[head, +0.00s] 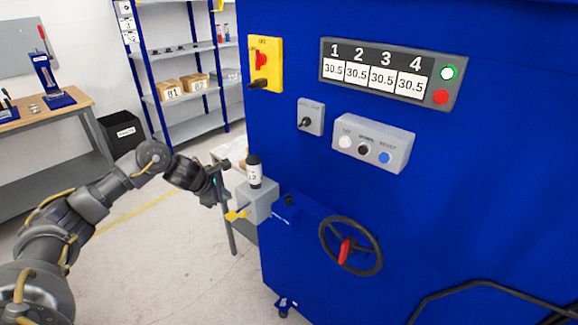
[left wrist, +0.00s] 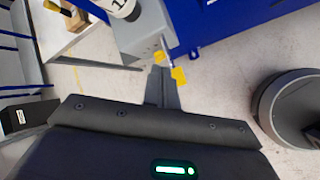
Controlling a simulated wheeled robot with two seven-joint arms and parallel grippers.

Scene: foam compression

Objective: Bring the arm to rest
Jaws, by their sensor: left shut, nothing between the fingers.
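My left arm reaches in from the left, and its left gripper (head: 222,190) hangs in the air just left of a grey block (head: 262,204) on the front of the blue machine (head: 440,215). The gripper is shut with nothing in it. In the left wrist view the closed fingers (left wrist: 162,88) point at the grey block (left wrist: 140,38) and its yellow lever (left wrist: 179,76); I cannot tell whether they touch. A black-capped container with a white label (head: 254,172) stands upright on the block. My right gripper is not in view.
The machine carries a handwheel (head: 351,246), a numbered display (head: 388,74), a yellow switch (head: 265,64) and a button box (head: 373,143). A small table (head: 229,226) stands behind the gripper. A workbench (head: 75,101), black bin (head: 122,132) and shelves (head: 201,125) lie farther back.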

